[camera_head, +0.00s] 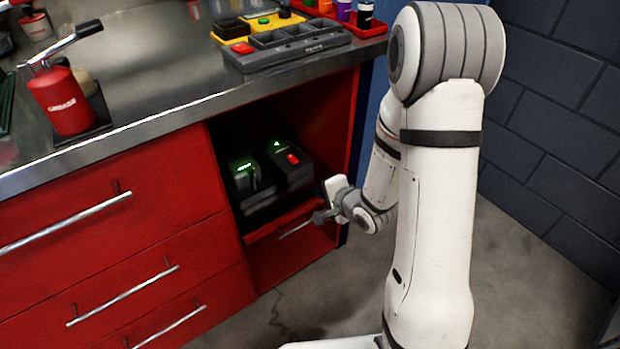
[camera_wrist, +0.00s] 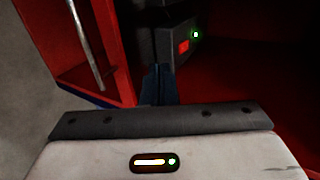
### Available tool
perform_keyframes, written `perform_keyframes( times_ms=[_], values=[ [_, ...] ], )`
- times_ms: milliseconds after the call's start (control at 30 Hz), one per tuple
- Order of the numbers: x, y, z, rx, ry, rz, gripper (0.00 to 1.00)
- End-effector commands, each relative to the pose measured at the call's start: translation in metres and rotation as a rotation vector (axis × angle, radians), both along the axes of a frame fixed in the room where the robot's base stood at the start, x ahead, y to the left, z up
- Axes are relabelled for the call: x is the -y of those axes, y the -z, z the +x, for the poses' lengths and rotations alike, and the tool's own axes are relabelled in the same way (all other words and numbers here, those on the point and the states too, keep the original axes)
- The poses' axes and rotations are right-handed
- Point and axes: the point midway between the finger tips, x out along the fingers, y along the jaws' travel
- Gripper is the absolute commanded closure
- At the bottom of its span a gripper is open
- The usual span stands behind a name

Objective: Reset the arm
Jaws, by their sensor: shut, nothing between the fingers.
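My arm reaches down at the right of the head view, in front of the red cabinet. My gripper (camera_head: 322,216) is small there, near the opening of a cubby in the cabinet. In the wrist view the gripper (camera_wrist: 158,85) shows as dark fingers close together, shut and empty. Beyond the fingers is a dark device (camera_wrist: 178,42) with a red button and a green light. In the head view this device (camera_head: 291,170) sits inside the cubby beside a second dark unit (camera_head: 243,178) with a green display. The fingers appear apart from both.
A red drawer (camera_head: 290,250) with a metal handle is below the cubby, close to my gripper. The steel worktop (camera_head: 170,70) above holds a red grease pot (camera_head: 62,100) and a grey tray (camera_head: 290,45). Bare floor lies in front.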

Motion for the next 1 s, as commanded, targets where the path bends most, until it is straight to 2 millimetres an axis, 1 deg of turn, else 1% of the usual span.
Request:
perform_keyframes(
  times_ms=[233, 267, 367, 467, 500, 533, 567, 600, 667, 700, 767, 800, 867, 900, 967, 1000],
  values=[
    [0.002, -0.004, -0.003, 0.002, -0.002, -0.007, 1.00],
    [0.003, -0.008, -0.002, 0.003, -0.001, -0.017, 1.00],
    [0.010, -0.033, 0.000, 0.012, -0.007, -0.107, 1.00],
    [0.026, -0.076, 0.000, 0.012, -0.022, -0.276, 1.00],
    [0.034, -0.097, -0.001, 0.007, -0.030, -0.356, 1.00],
    [0.040, -0.113, -0.003, 0.000, -0.040, -0.417, 1.00],
    [0.046, -0.129, -0.006, -0.009, -0.050, -0.477, 1.00],
    [0.053, -0.150, -0.010, -0.024, -0.065, -0.553, 1.00],
    [0.064, -0.181, -0.019, -0.054, -0.093, -0.656, 1.00],
    [0.070, -0.202, -0.026, -0.078, -0.117, -0.719, 1.00],
    [0.078, -0.233, -0.040, -0.117, -0.157, -0.802, 1.00],
    [0.082, -0.254, -0.050, -0.145, -0.189, -0.851, 1.00],
    [0.086, -0.284, -0.067, -0.186, -0.246, -0.913, 1.00],
    [0.088, -0.304, -0.079, -0.213, -0.288, -0.947, 1.00],
    [0.089, -0.334, -0.099, -0.253, -0.359, -0.988, 1.00],
    [0.088, -0.354, -0.113, -0.278, -0.411, -1.010, 1.00]
  ],
)
